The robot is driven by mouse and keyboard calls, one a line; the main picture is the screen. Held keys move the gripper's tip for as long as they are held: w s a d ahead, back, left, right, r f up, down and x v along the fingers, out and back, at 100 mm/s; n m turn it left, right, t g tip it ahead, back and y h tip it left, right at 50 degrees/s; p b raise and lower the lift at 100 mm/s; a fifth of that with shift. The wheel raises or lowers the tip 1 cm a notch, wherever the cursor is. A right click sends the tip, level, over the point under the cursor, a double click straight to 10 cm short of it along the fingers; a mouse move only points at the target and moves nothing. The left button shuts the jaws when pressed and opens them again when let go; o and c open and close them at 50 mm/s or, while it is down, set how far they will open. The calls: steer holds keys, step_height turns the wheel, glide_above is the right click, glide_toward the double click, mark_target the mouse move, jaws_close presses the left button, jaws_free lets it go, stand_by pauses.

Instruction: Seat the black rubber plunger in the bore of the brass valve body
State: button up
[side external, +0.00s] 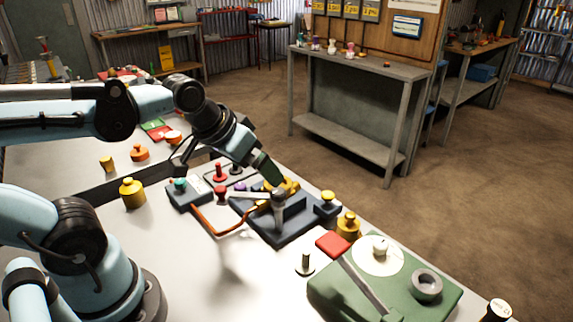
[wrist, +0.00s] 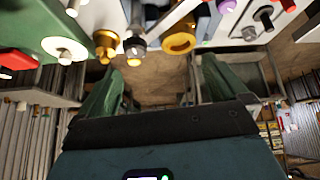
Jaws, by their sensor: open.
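My gripper (side external: 268,175) has green fingers and hangs over the dark tray (side external: 290,233). In the wrist view the gripper (wrist: 162,88) has its fingers wide apart with nothing between them. A yellow brass piece, seemingly the valve body (side external: 289,185), sits on the tray just below and beside the fingertips. It seems to be the yellow ring with a dark bore (wrist: 180,43) in the wrist view. A dark knobbed peg (side external: 237,169), possibly the black plunger, stands on a pale plate beside a red peg. Which dark piece is the plunger is not certain.
A grey rounded fitting (side external: 279,198) stands close to the gripper. An orange hose (side external: 212,228) curves left of the tray.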

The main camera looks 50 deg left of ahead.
steer(key=shift+s+d+f+m, duration=0.45)
steer(key=shift+f+m, duration=0.05)
steer(key=shift+f, duration=0.1)
steer(key=shift+s+d+f, duration=0.15)
steer(key=shift+f, duration=0.05)
steer(key=shift+c, duration=0.8)
steer(key=shift+f+t, duration=0.1)
steer(key=shift+t, duration=0.2)
steer(key=c, duration=0.8)
steer(key=w+a+r+n+g, duration=0.1)
steer(key=w+a+n+g, duration=0.25)
steer(key=a+n, duration=0.6)
steer(key=w+a+r+n+g, duration=0.2)
steer(key=w+a+n, duration=0.4)
steer(key=n, duration=0.6)
steer(key=shift+c, duration=0.2)
steer(key=a+f+n+g, duration=0.2)
steer(key=a+f+n, duration=0.1)
steer(key=a+n, duration=0.6)
step_height(320, 180, down, 7)
steer(key=shift+w+d+r, duration=0.1)
steer(key=shift+d, duration=0.05)
steer(key=shift+w+f, duration=0.15)
steer(key=shift+f, duration=1.2)
steer(key=shift+w+f, duration=0.1)
steer(key=shift+f, duration=1.25)
